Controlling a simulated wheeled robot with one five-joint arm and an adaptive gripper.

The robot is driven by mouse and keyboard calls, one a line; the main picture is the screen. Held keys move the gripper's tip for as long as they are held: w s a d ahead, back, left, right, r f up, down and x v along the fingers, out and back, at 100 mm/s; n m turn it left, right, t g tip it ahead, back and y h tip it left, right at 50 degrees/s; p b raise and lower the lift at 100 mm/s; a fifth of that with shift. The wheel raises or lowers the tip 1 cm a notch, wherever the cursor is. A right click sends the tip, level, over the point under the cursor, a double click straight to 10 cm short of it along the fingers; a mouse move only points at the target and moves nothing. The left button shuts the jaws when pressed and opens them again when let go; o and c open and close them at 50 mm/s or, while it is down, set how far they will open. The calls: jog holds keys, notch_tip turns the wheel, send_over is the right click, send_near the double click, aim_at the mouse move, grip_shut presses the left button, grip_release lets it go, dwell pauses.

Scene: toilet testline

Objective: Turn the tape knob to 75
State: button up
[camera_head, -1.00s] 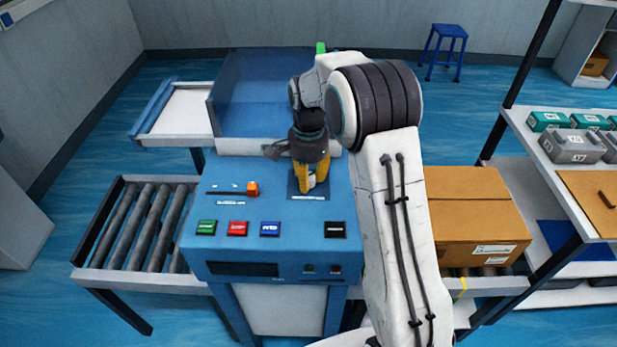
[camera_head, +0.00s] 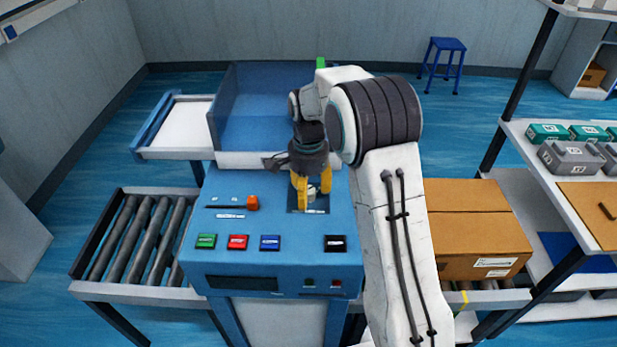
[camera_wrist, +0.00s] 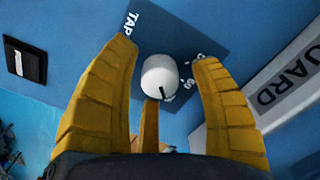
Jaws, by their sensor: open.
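The tape knob (camera_wrist: 160,76) is a white round knob with a dark pointer line, on a dark blue plate (camera_wrist: 196,32) marked with "TAP" and some numbers. The numbers are partly hidden, so I cannot read the setting. In the head view the knob (camera_head: 312,190) shows small between my fingers. My gripper (camera_head: 313,200) points down over the plate on the blue machine top. In the wrist view the yellow fingers of my gripper (camera_wrist: 165,68) are spread on either side of the knob, with a gap to each; a third finger is below it.
The machine top carries an orange slider (camera_head: 252,203) and green (camera_head: 206,241), red (camera_head: 238,242), blue (camera_head: 270,243) and black (camera_head: 335,243) buttons. A white guard (camera_wrist: 288,88) lies close to the right finger. A cardboard box (camera_head: 475,235) stands right of my arm.

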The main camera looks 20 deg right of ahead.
aim_at(309, 189)
notch_tip(309, 189, up, 12)
jog(key=shift+f, duration=0.2)
dwell(0.4)
dwell(0.4)
